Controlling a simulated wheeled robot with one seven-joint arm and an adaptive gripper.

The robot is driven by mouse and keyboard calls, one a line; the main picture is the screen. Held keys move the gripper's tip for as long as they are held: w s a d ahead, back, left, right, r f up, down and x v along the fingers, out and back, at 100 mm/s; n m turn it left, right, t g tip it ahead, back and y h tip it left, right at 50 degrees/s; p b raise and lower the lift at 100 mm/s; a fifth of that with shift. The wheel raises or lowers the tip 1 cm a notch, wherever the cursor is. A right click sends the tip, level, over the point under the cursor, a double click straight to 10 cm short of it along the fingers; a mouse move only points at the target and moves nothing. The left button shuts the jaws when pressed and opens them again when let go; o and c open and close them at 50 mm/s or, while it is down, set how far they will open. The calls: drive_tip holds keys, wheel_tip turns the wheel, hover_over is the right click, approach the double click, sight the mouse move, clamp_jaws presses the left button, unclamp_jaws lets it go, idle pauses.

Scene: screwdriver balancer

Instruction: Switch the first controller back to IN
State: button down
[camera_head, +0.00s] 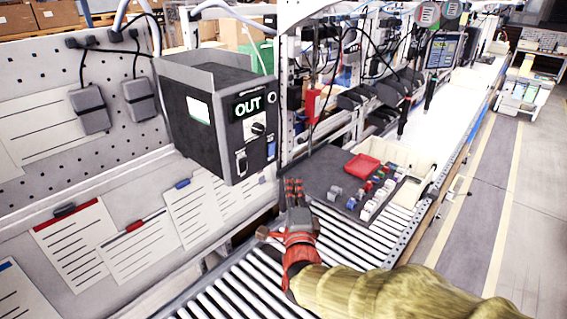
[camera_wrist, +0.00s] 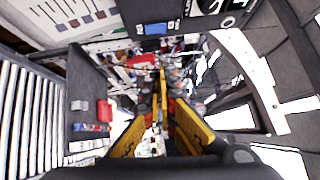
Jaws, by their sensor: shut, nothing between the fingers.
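The controller (camera_head: 222,113) is a dark box mounted at the centre left in the head view. Its display (camera_head: 248,105) reads OUT. A knob (camera_head: 258,129) sits below the display, with a small switch and a blue part lower on the face. In the wrist view, part of the controller face (camera_wrist: 180,8) shows at the top edge, with its blue part (camera_wrist: 155,28); the display is cut off there. My gripper (camera_head: 294,188) is shut and empty, below and slightly right of the controller, apart from it. Its fingers also show in the wrist view (camera_wrist: 163,75).
A roller conveyor (camera_head: 235,290) runs below my gripper. A dark tray (camera_head: 322,168) with a red bin (camera_head: 362,167) and several small parts lies to the right. A pegboard (camera_head: 60,80) with paper sheets is at left. Screwdrivers (camera_head: 404,117) hang farther back. Space before the controller face looks open.

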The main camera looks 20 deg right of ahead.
sight(272, 150)
drive_tip(key=a+p+x, duration=0.2)
drive_tip(key=p+x, duration=0.1)
drive_tip(key=x, duration=0.9)
drive_tip(key=shift+w+a, duration=0.4)
drive_tip(key=shift+w, duration=0.25)
drive_tip(key=shift+r, duration=0.1)
drive_tip(key=shift+w+a+r+n+g, duration=0.15)
drive_tip(key=shift+w+r+n+g, duration=0.05)
drive_tip(key=shift+n+g, duration=0.1)
